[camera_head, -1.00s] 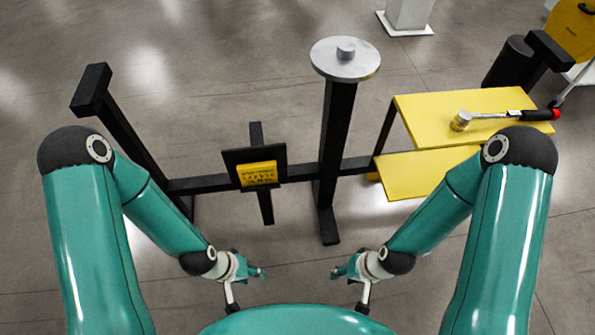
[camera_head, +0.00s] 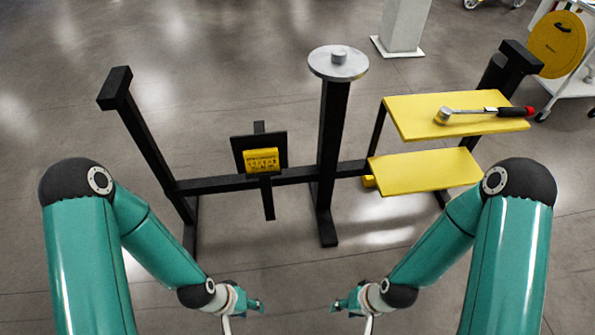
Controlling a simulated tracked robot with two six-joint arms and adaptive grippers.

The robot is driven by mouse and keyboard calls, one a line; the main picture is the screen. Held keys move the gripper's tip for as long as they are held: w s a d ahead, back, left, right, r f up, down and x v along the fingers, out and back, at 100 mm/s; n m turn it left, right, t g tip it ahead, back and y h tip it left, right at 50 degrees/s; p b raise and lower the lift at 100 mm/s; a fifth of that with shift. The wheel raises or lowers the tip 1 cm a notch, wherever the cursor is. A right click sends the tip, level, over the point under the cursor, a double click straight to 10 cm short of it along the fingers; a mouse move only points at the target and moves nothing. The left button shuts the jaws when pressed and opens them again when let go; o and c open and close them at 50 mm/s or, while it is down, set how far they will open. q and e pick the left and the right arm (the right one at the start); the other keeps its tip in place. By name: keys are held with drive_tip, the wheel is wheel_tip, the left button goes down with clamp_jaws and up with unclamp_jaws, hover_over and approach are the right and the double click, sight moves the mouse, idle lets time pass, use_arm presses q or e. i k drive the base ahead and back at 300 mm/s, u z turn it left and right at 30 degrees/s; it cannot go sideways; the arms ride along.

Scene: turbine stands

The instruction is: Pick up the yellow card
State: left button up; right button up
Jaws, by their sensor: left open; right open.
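The yellow card (camera_head: 262,160) with dark markings sits against a black holder plate (camera_head: 280,143) on the black stand, left of the middle post. My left gripper (camera_head: 257,305) is at the lower middle of the head view, nearer to me than the card, apart from it and empty. My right gripper (camera_head: 340,306) is to its right, also apart from the card and empty. Both grippers look small here, and their fingers are partly hard to make out.
The black stand has a post with a silver disc (camera_head: 338,64) and two yellow shelves, an upper one (camera_head: 415,120) and a lower one (camera_head: 425,172). A white pillar (camera_head: 402,25) stands behind. Floor before the stand is clear.

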sight(265, 159)
drive_tip(key=k, duration=0.4)
drive_tip(key=u, duration=0.2)
drive_tip(key=i, duration=0.9)
drive_tip(key=z, duration=1.1)
drive_tip(key=i, duration=0.15)
drive_tip(key=u, duration=3)
drive_tip(key=k, duration=0.25)
drive_tip(key=z, duration=0.05)
